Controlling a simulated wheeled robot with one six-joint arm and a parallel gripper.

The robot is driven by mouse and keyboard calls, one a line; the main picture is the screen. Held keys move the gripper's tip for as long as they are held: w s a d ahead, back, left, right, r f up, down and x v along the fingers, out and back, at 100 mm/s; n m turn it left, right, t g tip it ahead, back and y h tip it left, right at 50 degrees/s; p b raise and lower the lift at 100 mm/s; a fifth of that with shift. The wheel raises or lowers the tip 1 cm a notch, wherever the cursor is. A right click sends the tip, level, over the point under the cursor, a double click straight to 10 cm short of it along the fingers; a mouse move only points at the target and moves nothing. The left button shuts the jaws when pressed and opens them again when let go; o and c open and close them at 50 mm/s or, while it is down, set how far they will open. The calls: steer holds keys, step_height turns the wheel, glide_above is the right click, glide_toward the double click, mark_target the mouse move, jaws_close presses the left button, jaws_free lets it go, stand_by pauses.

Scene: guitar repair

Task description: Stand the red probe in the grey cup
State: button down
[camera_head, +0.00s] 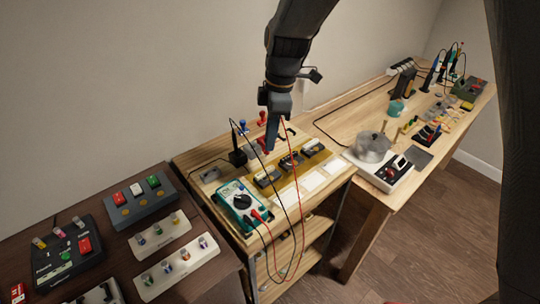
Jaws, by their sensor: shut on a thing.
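My gripper (271,143) hangs down over the back of the small wooden bench and is shut. A red lead (288,150) runs from the teal multimeter (242,207) up to the gripper, so the red probe appears to be in its jaws. The probe itself is mostly hidden by the fingers. A small dark cup-like holder (238,157) stands just left of the gripper, with a thin black upright thing in it. I cannot tell whether this is the grey cup, and no other cup shows clearly on this bench.
Red and black leads hang in loops over the bench's front. A dark table (120,239) with switch boxes stands at left. A longer bench with a metal pot (371,148) stands at right.

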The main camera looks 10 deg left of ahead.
steer(key=w+a+f+n+b, duration=0.1)
steer(key=w+a+n+b, duration=0.2)
steer(key=w, duration=0.1)
steer(key=w+a+f+n+t+h+b, duration=0.1)
steer(key=w+a+f+n+b, duration=0.1)
steer(key=w+a+n+b, duration=0.2)
steer(key=shift+f+h, duration=0.3)
steer(key=shift+w+p, duration=0.15)
steer(key=shift+p, duration=0.35)
stand_by(0.9)
steer(key=shift+f+b, duration=0.45)
steer(key=shift+f, duration=1.2)
stand_by(0.4)
steer(key=c, duration=1.4)
jaws_free()
steer(key=shift+o, duration=0.2)
steer(key=shift+r, duration=0.15)
